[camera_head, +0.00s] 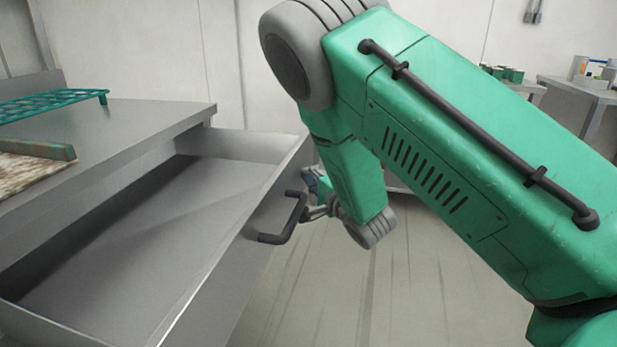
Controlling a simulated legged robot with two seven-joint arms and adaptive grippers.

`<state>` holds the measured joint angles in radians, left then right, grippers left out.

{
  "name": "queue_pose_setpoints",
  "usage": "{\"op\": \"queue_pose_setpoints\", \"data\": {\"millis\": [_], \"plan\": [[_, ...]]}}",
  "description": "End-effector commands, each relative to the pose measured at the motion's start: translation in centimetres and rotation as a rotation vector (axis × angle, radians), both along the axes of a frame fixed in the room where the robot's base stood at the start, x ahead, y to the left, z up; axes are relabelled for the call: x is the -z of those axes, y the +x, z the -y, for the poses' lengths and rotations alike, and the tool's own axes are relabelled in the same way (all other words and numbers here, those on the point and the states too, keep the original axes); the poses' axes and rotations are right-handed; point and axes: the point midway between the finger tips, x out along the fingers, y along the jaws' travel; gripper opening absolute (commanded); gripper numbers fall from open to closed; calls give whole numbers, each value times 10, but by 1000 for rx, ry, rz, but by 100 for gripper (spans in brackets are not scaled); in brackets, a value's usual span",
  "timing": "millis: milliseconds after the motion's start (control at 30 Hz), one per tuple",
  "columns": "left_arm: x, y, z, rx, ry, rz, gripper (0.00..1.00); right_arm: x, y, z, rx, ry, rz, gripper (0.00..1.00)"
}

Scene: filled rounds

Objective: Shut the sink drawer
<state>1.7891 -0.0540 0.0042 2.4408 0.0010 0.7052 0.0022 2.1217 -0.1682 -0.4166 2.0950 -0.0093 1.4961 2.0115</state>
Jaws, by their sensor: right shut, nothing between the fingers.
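The sink drawer (130,250) is a grey metal drawer, pulled well out from under the counter and empty where I see inside. Its dark bar handle (285,222) is on the front panel, facing right. My green right arm reaches in from the right and bends down outside the drawer front. My right gripper (308,213) is shut, small and partly hidden, close beside the handle. I cannot tell whether it touches the handle. My left gripper is not in view.
The grey counter (125,120) above the drawer holds a teal rack (50,103) and a worn board (30,168). Side tables (585,90) with small items stand at the far right. The floor right of the drawer is clear.

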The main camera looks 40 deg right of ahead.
Motion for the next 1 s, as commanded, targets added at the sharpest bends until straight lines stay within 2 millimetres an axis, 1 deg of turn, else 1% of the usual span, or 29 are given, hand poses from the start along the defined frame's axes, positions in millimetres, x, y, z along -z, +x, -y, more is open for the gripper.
{"op": "queue_pose_setpoints", "data": {"millis": [167, 267, 367, 467, 600, 667, 800, 1000], "plan": [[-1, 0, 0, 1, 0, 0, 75, 1, 0, 2, 1, 2, 0, 0], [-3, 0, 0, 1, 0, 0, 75, -1, 4, -1, 1, 2, 2, 0], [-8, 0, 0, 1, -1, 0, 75, -2, 12, -9, 1, 4, 2, 0], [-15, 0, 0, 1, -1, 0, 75, -4, 26, -22, 1, 6, 4, 0], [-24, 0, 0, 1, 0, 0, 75, -4, 56, -48, 1, 7, 6, 0], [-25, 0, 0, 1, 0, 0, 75, -4, 72, -61, 1, 7, 7, 0], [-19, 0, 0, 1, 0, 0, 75, 1, 110, -93, -1, 6, 6, 0], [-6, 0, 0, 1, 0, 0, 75, 4, 158, -135, 0, 4, 4, 0]]}}
